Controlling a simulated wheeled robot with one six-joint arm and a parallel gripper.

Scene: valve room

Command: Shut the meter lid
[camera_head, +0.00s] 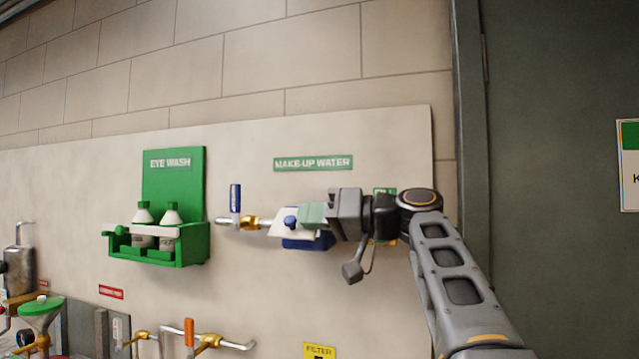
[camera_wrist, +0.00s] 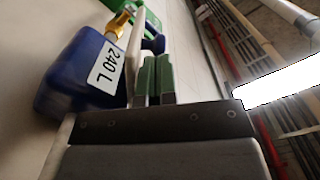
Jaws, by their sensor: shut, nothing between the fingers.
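The meter has a dark blue body (camera_head: 305,242) on the wall panel, under the MAKE-UP WATER sign. Its pale lid (camera_head: 283,221) with a blue knob (camera_head: 291,222) sits tilted above the body. In the wrist view the blue body (camera_wrist: 72,72) shows a white "240 L" label (camera_wrist: 105,68), and the lid (camera_wrist: 134,45) is edge-on, standing at an angle from it. My gripper (camera_head: 303,215) is shut and empty, its green fingertips (camera_wrist: 155,62) right beside the lid on its outer side. I cannot tell if they touch. My gripper hides the meter's right part.
A pipe with a brass fitting (camera_head: 250,223) and blue-handled valve (camera_head: 235,198) joins the meter's left side. A green eye wash station (camera_head: 174,205) hangs further left. Lower pipes with an orange handle (camera_head: 189,333) are below. A dark door (camera_head: 560,180) stands right.

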